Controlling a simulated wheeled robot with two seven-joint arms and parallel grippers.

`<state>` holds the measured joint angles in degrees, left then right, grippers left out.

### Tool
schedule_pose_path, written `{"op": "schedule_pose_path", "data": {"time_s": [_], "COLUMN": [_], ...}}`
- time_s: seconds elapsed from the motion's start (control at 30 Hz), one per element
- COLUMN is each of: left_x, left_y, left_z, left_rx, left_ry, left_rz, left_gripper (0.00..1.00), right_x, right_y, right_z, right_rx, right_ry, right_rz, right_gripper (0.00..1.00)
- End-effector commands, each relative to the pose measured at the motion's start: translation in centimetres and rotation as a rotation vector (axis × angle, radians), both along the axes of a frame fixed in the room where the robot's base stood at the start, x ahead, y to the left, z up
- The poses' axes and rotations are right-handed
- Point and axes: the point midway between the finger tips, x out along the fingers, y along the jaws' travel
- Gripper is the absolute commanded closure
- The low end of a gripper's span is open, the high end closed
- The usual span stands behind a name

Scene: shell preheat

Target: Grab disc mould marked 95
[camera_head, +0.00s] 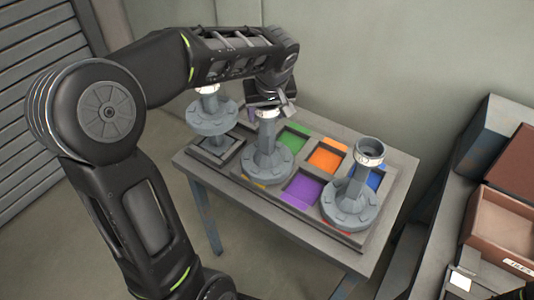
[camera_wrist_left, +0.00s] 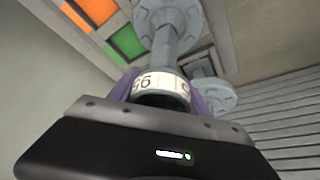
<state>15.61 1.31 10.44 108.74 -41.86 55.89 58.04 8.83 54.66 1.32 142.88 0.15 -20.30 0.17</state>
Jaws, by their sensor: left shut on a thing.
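The disc mould marked 95 (camera_head: 266,163) is grey, with a round flanged base and a narrow column. It stands upright in the middle of the table. In the left wrist view its white collar (camera_wrist_left: 160,84) shows the digits upside down, between purple fingers. My left gripper (camera_head: 268,104) is shut on this collar from above, and the arm hides part of the mould's top. A second grey mould (camera_head: 350,204) stands at the right, with a pale ring at its top. A third grey piece (camera_head: 212,120) stands at the back left over a square socket.
The grey table (camera_head: 252,205) carries a board with coloured squares, among them green (camera_head: 292,138), orange (camera_head: 326,157) and purple (camera_head: 302,188). Brown bins (camera_head: 502,225) stand at the right. A wall is close behind the table.

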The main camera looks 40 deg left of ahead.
Motion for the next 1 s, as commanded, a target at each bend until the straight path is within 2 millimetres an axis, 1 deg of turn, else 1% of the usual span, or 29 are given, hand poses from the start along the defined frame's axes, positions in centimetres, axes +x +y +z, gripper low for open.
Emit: {"op": "schedule_pose_path", "data": {"time_s": [0.03,0.07,0.33,0.8,0.93,1.0], "left_x": [0.0,0.0,0.0,0.1,0.1,0.1], "left_y": [0.0,0.0,0.0,0.0,0.0,0.0], "left_z": [0.0,0.0,0.0,0.2,1.0,1.9], "left_rx": [0.000,0.000,0.000,0.002,0.002,0.002], "left_ry": [0.000,0.000,0.000,-0.003,-0.005,-0.005], "left_rz": [0.000,0.000,0.000,0.000,-0.001,0.001], "left_gripper": [0.75,0.77,0.99,1.00,1.00,1.00], "right_x": [0.0,0.0,0.0,0.0,0.0,0.0], "right_y": [0.0,0.0,0.0,0.0,0.0,0.0], "right_z": [0.0,0.0,0.0,0.0,-0.1,-0.2], "right_rx": [0.000,0.000,0.000,0.000,0.000,0.001], "right_ry": [0.000,0.000,0.000,0.000,0.000,-0.001], "right_rz": [0.000,0.000,0.000,0.000,0.000,0.000], "right_gripper": [0.64,0.64,0.64,0.64,0.64,0.64]}}
